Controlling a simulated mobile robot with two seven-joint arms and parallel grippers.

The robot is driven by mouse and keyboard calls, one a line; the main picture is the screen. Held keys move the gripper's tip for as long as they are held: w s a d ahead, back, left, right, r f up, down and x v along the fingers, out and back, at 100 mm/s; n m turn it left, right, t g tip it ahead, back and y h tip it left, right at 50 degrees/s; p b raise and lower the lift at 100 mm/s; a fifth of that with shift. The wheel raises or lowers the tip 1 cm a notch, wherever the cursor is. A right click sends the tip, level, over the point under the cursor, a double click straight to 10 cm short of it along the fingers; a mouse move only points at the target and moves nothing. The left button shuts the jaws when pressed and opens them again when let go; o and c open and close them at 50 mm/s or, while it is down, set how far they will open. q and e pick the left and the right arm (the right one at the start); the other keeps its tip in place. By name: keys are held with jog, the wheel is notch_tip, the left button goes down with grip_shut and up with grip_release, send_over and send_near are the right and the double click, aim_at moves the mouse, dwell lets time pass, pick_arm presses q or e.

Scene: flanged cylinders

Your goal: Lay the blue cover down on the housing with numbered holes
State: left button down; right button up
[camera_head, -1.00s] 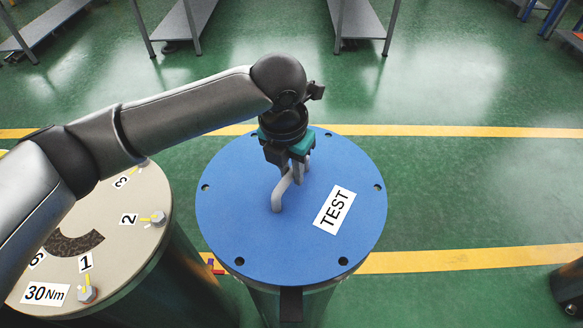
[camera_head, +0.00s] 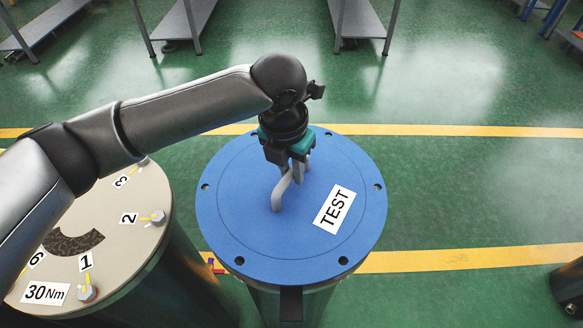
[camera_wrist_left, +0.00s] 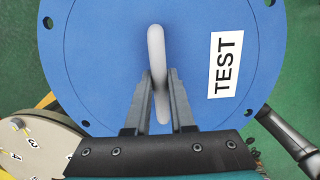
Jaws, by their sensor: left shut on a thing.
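The blue cover (camera_head: 245,225) is a round flat disc with small holes near its rim, a grey bar handle (camera_head: 280,192) and a white TEST label (camera_head: 334,209). My left gripper (camera_head: 298,168) is shut on the handle from above. In the left wrist view the fingers (camera_wrist_left: 160,78) stand on both sides of the handle (camera_wrist_left: 156,45), over the blue cover (camera_wrist_left: 100,60). The cover lies level over a dark cylinder body (camera_head: 260,304). It hides that body's top, so no numbered holes show there. I cannot tell whether a gap is left. My right gripper is not in view.
A beige flanged cylinder (camera_head: 115,226) stands close by on the left, with number labels, bolts and a 30Nm label. My left arm passes over it. Grey tables (camera_head: 175,22) stand at the back. Green floor to the right is mostly clear; a dark object (camera_head: 568,285) is at the right edge.

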aim_at(290, 173)
pick_arm(q)
jog(key=shift+f+b, duration=0.35)
jog(key=shift+f, duration=0.75)
dwell(2.6)
jog(key=c, duration=0.7)
grip_release()
jog(key=shift+s+f, duration=0.1)
jog(key=shift+f, duration=0.1)
jog(key=shift+s+a+r+p, duration=0.1)
jog(key=shift+s+r, duration=0.05)
jog(key=shift+r, duration=1.05)
jog(key=shift+s+a+r+p, duration=0.1)
jog(key=shift+r+p, duration=0.05)
jog(key=shift+r, duration=1.05)
jog(key=shift+s+a+r+p, duration=0.1)
jog(key=shift+s+r, duration=0.05)
jog(key=shift+r, duration=1.05)
jog(key=shift+s+f, duration=0.1)
